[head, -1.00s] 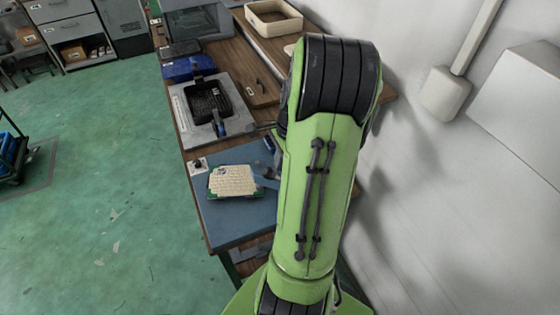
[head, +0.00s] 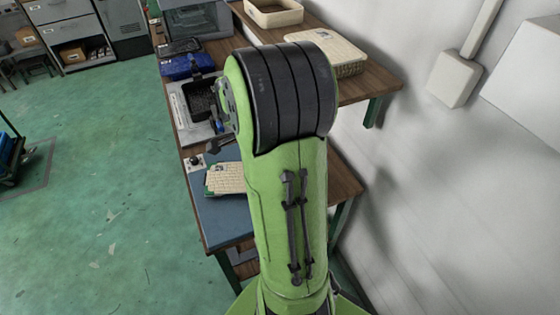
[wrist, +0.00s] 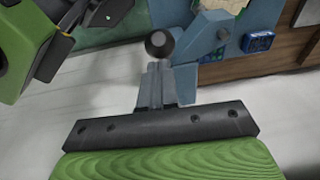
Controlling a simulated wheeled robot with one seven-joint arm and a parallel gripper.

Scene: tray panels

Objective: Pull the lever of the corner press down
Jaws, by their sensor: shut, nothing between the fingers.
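In the wrist view a dark ball knob (wrist: 160,44), apparently the lever's end, shows just beyond the tips of my gripper (wrist: 157,68). The fingers are closed together and empty. I cannot tell whether they touch the knob. Blue metal parts of the corner press (wrist: 208,38) stand just right of the knob. In the head view my green arm hides the press and most of the lever. A cream panel with green edges (head: 224,178) lies on the blue mat (head: 224,216), left of my arm.
A small blue device (wrist: 258,42) sits right of the press in the wrist view. A black tray (head: 199,98) and a blue box (head: 188,66) stand farther along the bench. A cream basket (head: 330,55) is at the back. The wall bounds the right side; green floor lies left.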

